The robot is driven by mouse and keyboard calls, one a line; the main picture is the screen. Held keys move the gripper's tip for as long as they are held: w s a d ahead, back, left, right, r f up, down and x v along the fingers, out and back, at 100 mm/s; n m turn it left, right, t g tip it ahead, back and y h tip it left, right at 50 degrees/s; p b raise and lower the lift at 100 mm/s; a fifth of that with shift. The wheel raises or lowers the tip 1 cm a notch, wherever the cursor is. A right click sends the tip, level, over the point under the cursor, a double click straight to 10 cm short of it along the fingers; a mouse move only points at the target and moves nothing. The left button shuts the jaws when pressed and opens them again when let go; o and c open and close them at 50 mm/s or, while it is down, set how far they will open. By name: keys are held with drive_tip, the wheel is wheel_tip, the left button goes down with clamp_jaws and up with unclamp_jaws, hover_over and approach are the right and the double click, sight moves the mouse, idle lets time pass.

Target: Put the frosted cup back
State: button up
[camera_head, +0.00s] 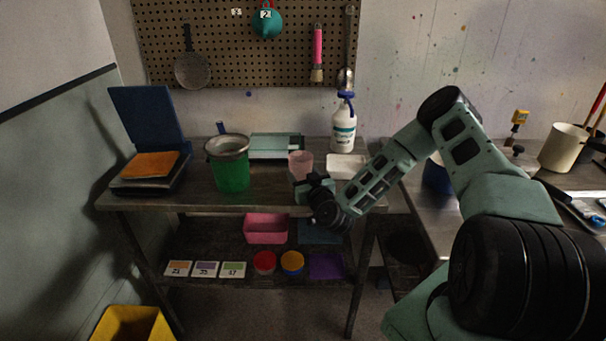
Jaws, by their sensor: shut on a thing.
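The frosted cup (300,162), pale pink and translucent, is upright above the right-middle part of the wooden bench top. My gripper (301,181) is shut on it from the front right. My gripper hides the cup's lower part, so I cannot tell whether its base touches the bench. The pegboard (225,60) on the wall behind carries a teal cup (267,22) with a tag numbered 2.
A green bucket (230,172) stands left of the cup. A pale green scale-like box (276,146) is behind, a white tray (346,167) is to the right, and a white spray bottle (343,125) is behind the tray. An orange-topped device (150,165) is far left.

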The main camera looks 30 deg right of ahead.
drive_tip(key=shift+f, duration=0.2)
drive_tip(key=o, duration=1.1)
drive_tip(key=shift+s+r, duration=0.1)
drive_tip(key=shift+r, duration=0.05)
